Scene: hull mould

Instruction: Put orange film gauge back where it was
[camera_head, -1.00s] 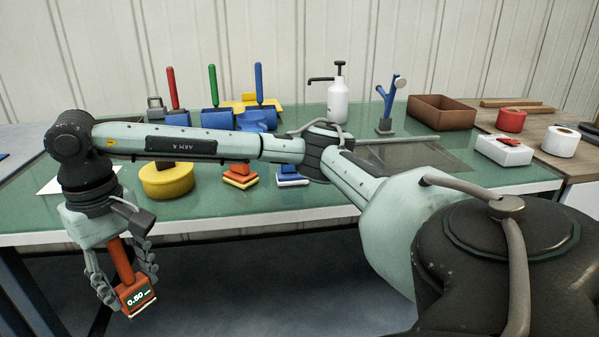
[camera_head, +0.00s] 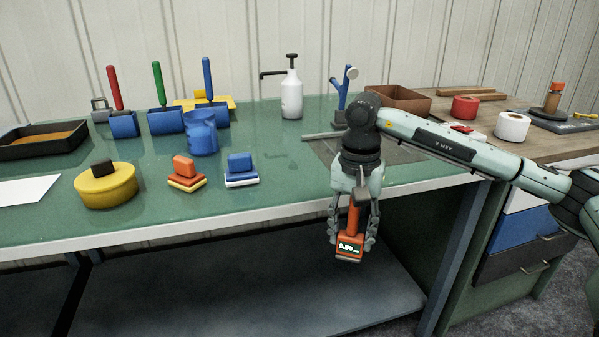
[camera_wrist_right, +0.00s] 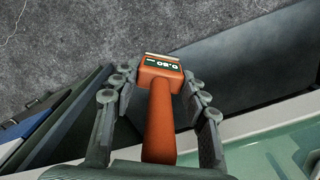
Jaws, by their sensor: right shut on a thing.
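The orange film gauge (camera_head: 350,246) has a slim handle and a boxy head with a lit display that reads about 0.50. My right gripper (camera_head: 354,228) points down and is shut around the gauge's handle. The gauge hangs head-down in front of the green table's (camera_head: 262,190) front edge, apart from the table. In the right wrist view the gauge (camera_wrist_right: 160,120) lies between the two fingers of the right gripper (camera_wrist_right: 160,95), its display facing the camera. My left gripper is not in view.
A blue stand (camera_head: 341,98), pump bottle (camera_head: 291,97) and brown box (camera_head: 400,97) stand behind the right arm. Orange (camera_head: 185,173) and blue (camera_head: 241,171) blocks and a yellow tub (camera_head: 105,188) sit at the left. Red (camera_head: 465,107) and white (camera_head: 512,127) rolls are at the right. A lower shelf (camera_head: 260,285) lies below.

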